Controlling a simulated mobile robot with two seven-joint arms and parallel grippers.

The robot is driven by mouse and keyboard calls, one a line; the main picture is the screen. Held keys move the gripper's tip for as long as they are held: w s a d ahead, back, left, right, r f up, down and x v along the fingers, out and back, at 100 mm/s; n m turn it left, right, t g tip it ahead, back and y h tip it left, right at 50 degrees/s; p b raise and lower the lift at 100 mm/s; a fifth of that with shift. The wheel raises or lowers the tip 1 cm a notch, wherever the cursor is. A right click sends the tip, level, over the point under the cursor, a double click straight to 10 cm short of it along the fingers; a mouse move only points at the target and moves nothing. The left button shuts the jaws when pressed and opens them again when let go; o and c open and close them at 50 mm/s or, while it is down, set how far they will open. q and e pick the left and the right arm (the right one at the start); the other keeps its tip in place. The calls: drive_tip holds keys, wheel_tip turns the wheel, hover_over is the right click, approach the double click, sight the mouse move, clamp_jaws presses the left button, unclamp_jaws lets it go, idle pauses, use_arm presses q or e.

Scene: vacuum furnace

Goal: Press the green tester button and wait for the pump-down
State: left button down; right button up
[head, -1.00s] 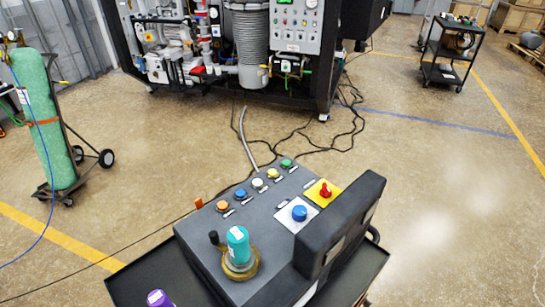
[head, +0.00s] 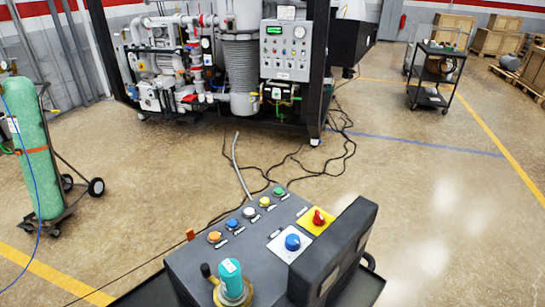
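The tester console (head: 215,262) stands at the bottom centre of the head view, dark grey with a row of coloured buttons along its far left edge. The green button (head: 279,191) is at the far end of that row, beyond a yellow button (head: 265,201), a white one (head: 249,212), a blue one (head: 232,223) and an orange one (head: 214,237). The vacuum furnace machine (head: 235,75) stands at the back with pumps, pipes and a control panel (head: 286,50). Neither gripper shows, and nothing touches the green button.
A red switch on a yellow plate (head: 318,220) and a blue knob (head: 292,242) sit on the console. A teal-capped brass fitting (head: 231,281) stands near its front. A green gas cylinder (head: 29,150) is at left. Cables and a hose (head: 240,165) lie on the floor.

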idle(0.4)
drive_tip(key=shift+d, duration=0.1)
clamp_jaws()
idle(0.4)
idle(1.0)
